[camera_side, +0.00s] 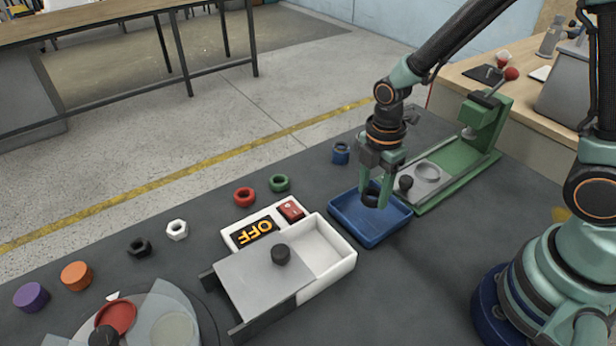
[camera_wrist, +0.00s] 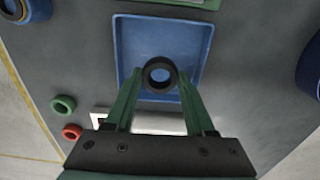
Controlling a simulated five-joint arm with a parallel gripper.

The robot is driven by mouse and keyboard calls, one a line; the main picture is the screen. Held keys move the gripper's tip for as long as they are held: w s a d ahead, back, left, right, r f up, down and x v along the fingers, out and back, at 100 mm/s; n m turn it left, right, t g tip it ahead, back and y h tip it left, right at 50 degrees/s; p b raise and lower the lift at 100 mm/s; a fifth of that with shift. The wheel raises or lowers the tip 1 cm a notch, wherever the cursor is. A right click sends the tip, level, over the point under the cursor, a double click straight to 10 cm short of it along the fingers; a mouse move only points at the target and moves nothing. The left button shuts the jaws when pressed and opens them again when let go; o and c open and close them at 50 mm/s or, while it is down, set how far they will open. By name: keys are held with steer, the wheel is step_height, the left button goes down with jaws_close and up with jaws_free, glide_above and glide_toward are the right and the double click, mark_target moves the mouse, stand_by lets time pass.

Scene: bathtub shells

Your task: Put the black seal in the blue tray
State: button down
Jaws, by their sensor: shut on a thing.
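The black seal (camera_wrist: 160,73) is a dark ring held between the fingertips of my gripper (camera_wrist: 157,85) in the wrist view. The blue tray (camera_wrist: 128,45) lies behind and below it in that view. In the side view the blue tray (camera_side: 372,236) sits on the dark table, and my gripper (camera_side: 382,195) points down over its back part. The seal (camera_side: 371,192) shows dark between the fingers there. I cannot tell whether the seal touches the tray floor.
A green fixture (camera_side: 455,165) with a black knob stands right of the tray. A white box (camera_side: 335,262) with a grey sliding lid is at its left. Green (camera_side: 279,183) and red (camera_side: 244,197) rings, a blue ring part (camera_side: 341,153) and an OFF sign (camera_side: 257,232) are nearby.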

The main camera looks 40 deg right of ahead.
mark_target(373, 194)
steer(key=shift+f, duration=1.9)
steer(key=shift+f, duration=0.1)
steer(key=shift+c, duration=1.2)
jaws_free()
step_height(373, 194, up, 12)
steer(key=shift+r, duration=0.25)
steer(key=s+d+r+m+t, duration=0.2)
steer(key=r+m, duration=0.4)
steer(key=m, duration=0.3)
steer(key=s+d+r+m+t, duration=0.2)
steer(key=r+m, duration=0.3)
steer(key=m, duration=0.4)
steer(key=shift+s+d+r+t, duration=0.3)
steer(key=shift+d+t, duration=0.2)
steer(key=shift+t, duration=0.3)
